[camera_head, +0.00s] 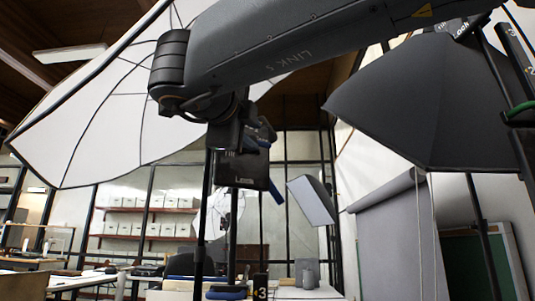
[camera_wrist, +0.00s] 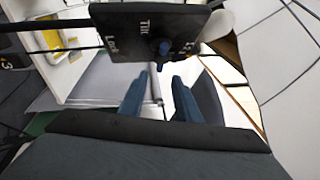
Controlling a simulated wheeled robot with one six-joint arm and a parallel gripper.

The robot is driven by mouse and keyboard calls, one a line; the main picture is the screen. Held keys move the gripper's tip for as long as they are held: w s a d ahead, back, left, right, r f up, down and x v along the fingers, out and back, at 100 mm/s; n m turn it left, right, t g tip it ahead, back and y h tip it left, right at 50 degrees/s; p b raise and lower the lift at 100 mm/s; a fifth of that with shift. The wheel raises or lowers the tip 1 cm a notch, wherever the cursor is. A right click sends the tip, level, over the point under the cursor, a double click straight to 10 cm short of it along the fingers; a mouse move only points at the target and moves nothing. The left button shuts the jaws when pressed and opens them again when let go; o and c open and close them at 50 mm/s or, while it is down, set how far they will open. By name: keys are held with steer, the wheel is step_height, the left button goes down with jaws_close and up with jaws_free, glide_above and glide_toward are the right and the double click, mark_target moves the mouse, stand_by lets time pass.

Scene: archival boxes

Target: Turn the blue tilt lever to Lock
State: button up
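A black plate (camera_wrist: 135,30) marked Tilt and Lock fills the top of the wrist view. A small blue lever (camera_wrist: 163,48) sits on it, to the right of the Lock mark. My gripper (camera_wrist: 158,82) is open below the plate, its two blue-grey fingers apart with nothing between them. The lever lies just beyond the fingertips, and I see no contact. In the head view the plate (camera_head: 238,170) hangs right below my wrist. Blue parts show beside it there, but I cannot tell finger from lever.
A large white umbrella (camera_head: 115,100) spreads at left. A dark softbox (camera_head: 425,100) on a stand is at right, with another Tilt and Lock plate (camera_head: 460,30) above it. A smaller softbox (camera_head: 312,200) stands behind. Shelves of white boxes (camera_head: 150,215) line the back.

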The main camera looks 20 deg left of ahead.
mark_target(263, 144)
steer(key=w, duration=0.5)
steer(key=w+r, duration=0.1)
steer(key=w, duration=0.1)
steer(key=shift+w+a, duration=0.1)
steer(key=shift+w, duration=0.1)
jaws_close()
